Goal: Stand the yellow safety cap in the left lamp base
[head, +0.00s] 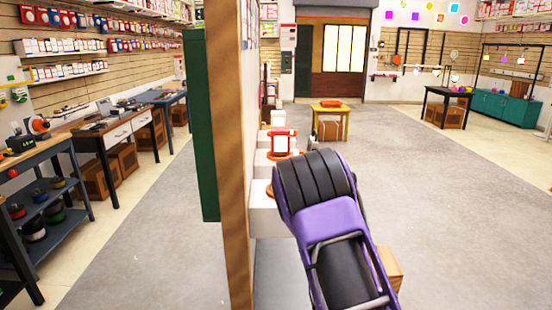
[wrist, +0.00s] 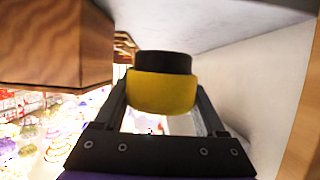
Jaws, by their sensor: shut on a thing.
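The yellow safety cap (wrist: 163,92), with a black upper part in the picture, sits between the fingers of my gripper (wrist: 160,98) in the wrist view. My gripper is shut on it. A pale surface lies above the cap in that view, and I cannot tell whether the two touch. In the head view my purple and black arm hides the gripper and the cap. I cannot clearly make out the left lamp base in either view.
A brown wooden block (wrist: 55,45) is close to my gripper at upper left in the wrist view. In the head view, a wooden post (head: 233,150) stands left of my arm, beside white ledges (head: 262,215). A yellow table (head: 330,110) stands beyond. Grey floor (head: 450,220) is clear at right.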

